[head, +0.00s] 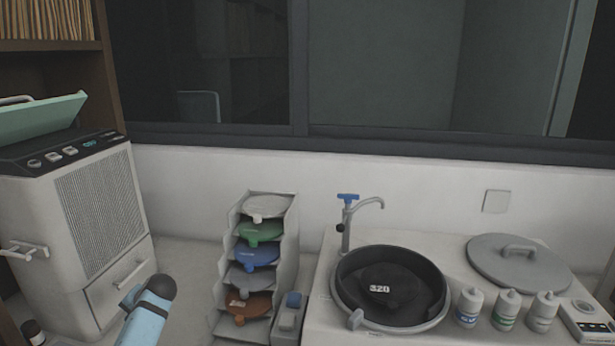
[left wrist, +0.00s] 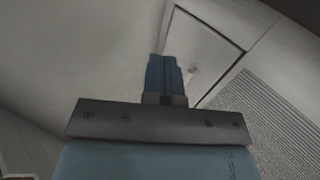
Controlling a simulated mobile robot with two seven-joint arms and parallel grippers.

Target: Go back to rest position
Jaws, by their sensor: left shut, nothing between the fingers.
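My left gripper (left wrist: 165,78) shows in the left wrist view, with its two blue fingers together and nothing between them. Beyond it are a panel and a vent grille that look like those on the front of the white machine (head: 118,215). In the head view a light blue arm link with a dark rounded end (head: 148,310) shows at the bottom left, and I take it to be mine. No fingers show in the head view. My right gripper is in neither view.
The white machine's teal lid (head: 42,117) is raised. A stepped rack of coloured discs (head: 282,215) stands at centre. To its right are a round basin (head: 432,283) with a dark disc marked 320, a tap (head: 346,222), a grey lid (head: 518,264) and bottles (head: 505,308).

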